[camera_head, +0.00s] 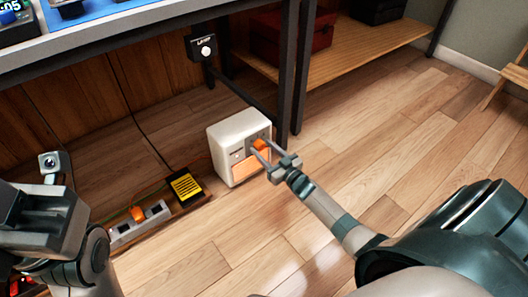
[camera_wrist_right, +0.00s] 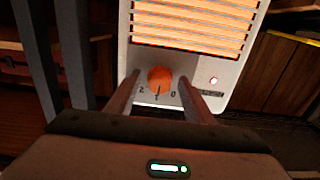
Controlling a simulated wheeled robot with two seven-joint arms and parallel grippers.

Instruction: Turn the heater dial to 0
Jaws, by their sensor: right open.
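The white heater (camera_head: 236,130) stands on the wood floor beside a dark table leg.
A black box with a white button (camera_head: 204,48) hangs under the blue-topped table. A red case (camera_head: 290,35) sits behind.

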